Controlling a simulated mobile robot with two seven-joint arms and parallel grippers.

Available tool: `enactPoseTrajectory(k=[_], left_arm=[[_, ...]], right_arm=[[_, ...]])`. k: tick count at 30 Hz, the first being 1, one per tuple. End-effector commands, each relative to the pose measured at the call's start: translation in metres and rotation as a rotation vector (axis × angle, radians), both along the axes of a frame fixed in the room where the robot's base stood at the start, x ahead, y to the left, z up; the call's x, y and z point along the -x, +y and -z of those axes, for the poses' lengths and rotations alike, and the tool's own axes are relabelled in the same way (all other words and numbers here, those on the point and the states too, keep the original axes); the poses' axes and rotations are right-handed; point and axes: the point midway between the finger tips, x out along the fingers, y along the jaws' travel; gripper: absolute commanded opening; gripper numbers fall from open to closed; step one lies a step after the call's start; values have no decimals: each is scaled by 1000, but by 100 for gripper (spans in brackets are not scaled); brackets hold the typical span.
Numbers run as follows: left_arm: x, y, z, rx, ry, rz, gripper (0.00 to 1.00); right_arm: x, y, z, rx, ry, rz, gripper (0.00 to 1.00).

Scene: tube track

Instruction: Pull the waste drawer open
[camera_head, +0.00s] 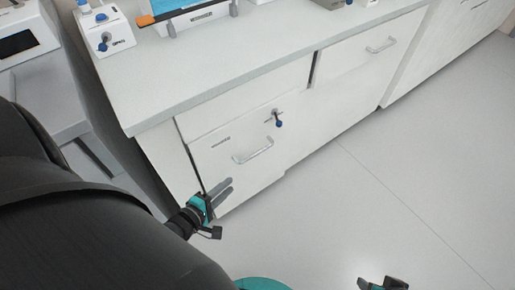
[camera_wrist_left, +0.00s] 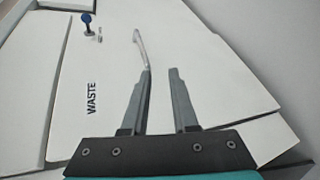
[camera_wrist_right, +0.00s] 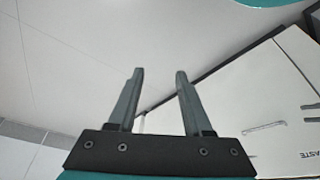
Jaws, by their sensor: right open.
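The waste drawer (camera_head: 215,165) is a white front in the lower cabinet with a silver bar handle (camera_head: 253,151). A key with a blue head (camera_head: 278,121) sticks out above the handle. The WASTE label (camera_wrist_left: 92,98) reads clearly in the left wrist view, with the handle (camera_wrist_left: 141,48) beyond the left fingertip. My left gripper (camera_head: 229,186) is open and empty, below and left of the handle in the head view; I cannot tell whether a finger touches it. My right gripper (camera_wrist_right: 159,71) is open and empty, away from the drawer, whose handle (camera_wrist_right: 264,127) shows at right.
The grey worktop (camera_head: 200,75) above carries a white device (camera_head: 105,30) and a blue-and-white unit (camera_head: 190,14). Another drawer handle (camera_head: 381,46) is farther right. The pale floor (camera_head: 400,150) in front of the cabinets is clear.

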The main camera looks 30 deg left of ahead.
Motion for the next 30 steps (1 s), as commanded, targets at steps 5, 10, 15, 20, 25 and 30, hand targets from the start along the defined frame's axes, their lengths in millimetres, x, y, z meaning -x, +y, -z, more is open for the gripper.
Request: enactPoseTrajectory(k=[5,10,15,20,25,30], left_arm=[[-14,4,-4,202,-103,-54,27],[-20,4,-10,284,-138,-71,27],[-33,3,-9,291,-144,-72,27],[-50,2,-5,290,-141,-72,27],[-63,1,-2,288,-140,-72,27],[-76,0,1,288,-139,-72,27]], right_arm=[[1,-1,-10,-2,-30,2,50],[2,-1,-20,-4,-43,2,50],[2,-1,-30,-8,-64,2,50],[-2,5,-35,-27,-114,-10,50],[-15,18,-31,-65,-206,-30,50],[-26,31,-28,-104,-293,-47,50]])
